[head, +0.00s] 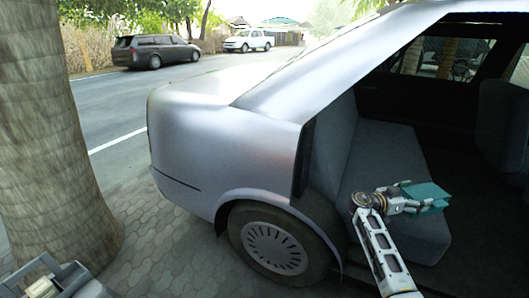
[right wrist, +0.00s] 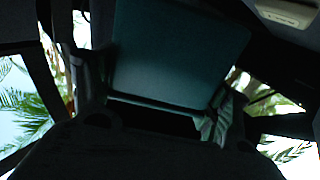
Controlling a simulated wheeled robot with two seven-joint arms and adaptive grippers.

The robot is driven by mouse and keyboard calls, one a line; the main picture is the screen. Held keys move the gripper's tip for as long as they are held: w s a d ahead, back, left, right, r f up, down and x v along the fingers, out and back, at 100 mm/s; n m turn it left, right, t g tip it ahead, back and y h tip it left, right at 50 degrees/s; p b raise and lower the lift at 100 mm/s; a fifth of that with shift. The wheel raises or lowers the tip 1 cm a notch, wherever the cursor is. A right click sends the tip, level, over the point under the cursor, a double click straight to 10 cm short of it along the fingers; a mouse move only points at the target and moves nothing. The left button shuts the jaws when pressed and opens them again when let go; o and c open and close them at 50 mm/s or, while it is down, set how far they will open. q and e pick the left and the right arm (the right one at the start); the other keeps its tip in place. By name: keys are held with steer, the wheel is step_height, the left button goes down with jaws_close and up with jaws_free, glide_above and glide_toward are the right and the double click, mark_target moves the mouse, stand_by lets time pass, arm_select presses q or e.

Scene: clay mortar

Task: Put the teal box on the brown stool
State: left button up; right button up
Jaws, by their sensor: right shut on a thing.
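The teal box (head: 427,195) is held by my right gripper (head: 408,200) above the grey rear seat inside the silver car. In the right wrist view the box (right wrist: 180,55) is a dark teal panel between the two fingers, which are shut on it. No brown stool shows in either view.
The silver car (head: 225,135) has its rear side open, with a grey seat (head: 375,160) inside. The car's roof edge and door frame surround my right arm. A tree trunk (head: 50,140) stands at the left. Paved ground (head: 150,240) lies between trunk and car.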

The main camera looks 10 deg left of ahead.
steer(key=w+a+r+n+t+y, duration=0.5)
steer(key=w+a+r+t, duration=0.15)
steer(key=r, duration=0.25)
steer(key=shift+s+a+r+n+t+y, duration=1.35)
steer(key=shift+a+r+n+t+y, duration=0.7)
steer(key=shift+a+r+n+y, duration=2.3)
steer(key=s+f+y, duration=0.1)
steer(key=s+f, duration=0.8)
steer(key=f, duration=0.5)
steer(key=s+f+y, duration=0.1)
steer(key=s+f, duration=0.9)
steer(key=f, duration=0.4)
steer(key=shift+s+a+f+y, duration=0.15)
steer(key=shift+a+f+y, duration=0.15)
steer(key=shift+y, duration=0.05)
steer(key=shift+f+m, duration=0.1)
steer(key=shift+m, duration=0.15)
